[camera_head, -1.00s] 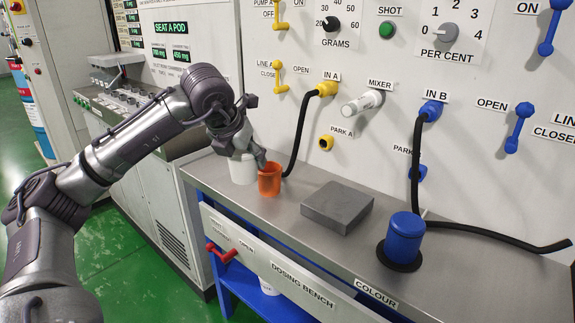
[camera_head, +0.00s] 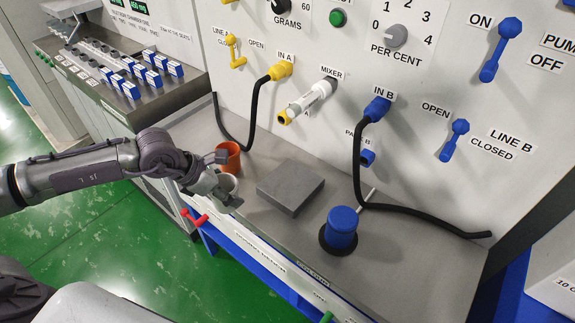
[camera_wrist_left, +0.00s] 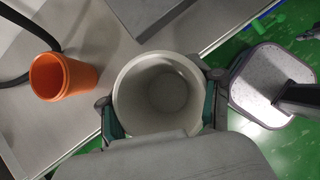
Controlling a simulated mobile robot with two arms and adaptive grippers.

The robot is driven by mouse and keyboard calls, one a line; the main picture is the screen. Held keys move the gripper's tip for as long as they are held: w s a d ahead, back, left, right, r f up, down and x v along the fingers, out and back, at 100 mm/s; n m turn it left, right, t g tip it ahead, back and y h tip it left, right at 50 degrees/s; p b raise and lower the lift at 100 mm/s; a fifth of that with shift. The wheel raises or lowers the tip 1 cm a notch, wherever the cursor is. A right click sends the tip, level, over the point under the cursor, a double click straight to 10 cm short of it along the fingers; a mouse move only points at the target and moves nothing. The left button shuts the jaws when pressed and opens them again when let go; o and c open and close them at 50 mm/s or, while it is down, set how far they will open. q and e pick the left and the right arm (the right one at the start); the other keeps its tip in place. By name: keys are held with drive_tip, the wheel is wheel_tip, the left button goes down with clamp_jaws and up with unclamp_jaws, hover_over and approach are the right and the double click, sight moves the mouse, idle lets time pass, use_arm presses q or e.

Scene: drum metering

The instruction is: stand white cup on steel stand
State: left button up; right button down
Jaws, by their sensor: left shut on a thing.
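The white cup (camera_head: 228,183) is gripped by my left gripper (camera_head: 226,190), near the front left edge of the bench. In the left wrist view the white cup (camera_wrist_left: 160,92) is empty, its open rim facing the camera, with the left gripper's fingers (camera_wrist_left: 158,108) on both sides. It looks larger and closer than the orange cup, so it appears raised; the gap below is hidden. The low grey square block (camera_head: 291,188), apparently the steel stand, lies on the bench to the right with a bare top.
An orange cup (camera_head: 228,157) stands on the bench just behind the white cup. A blue canister (camera_head: 341,228) on a dark base stands right of the block. Black hoses (camera_head: 365,165) hang from the panel. A red handle (camera_head: 195,219) sticks out at the bench front.

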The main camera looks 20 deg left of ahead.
use_arm(q)
drive_tip(key=w+d+p, duration=0.2)
drive_tip(key=w+d, duration=0.3)
drive_tip(key=w+d+p, duration=0.2)
drive_tip(key=w+d, duration=0.3)
drive_tip(key=shift+w, duration=0.35)
drive_tip(key=shift+w+d+r+p, duration=0.15)
drive_tip(key=shift+w+d+p, duration=0.35)
drive_tip(key=shift+w+d, duration=0.35)
drive_tip(key=shift+p+x, duration=0.35)
drive_tip(key=shift+x, duration=0.55)
drive_tip(key=shift+s+a, duration=0.1)
drive_tip(key=shift+a, duration=0.1)
drive_tip(key=shift+f, duration=0.25)
drive_tip(key=o, duration=0.8)
drive_tip(key=shift+f+b, duration=0.15)
drive_tip(key=shift+b, duration=0.15)
drive_tip(key=o, duration=0.5)
drive_tip(key=shift+r, duration=0.2)
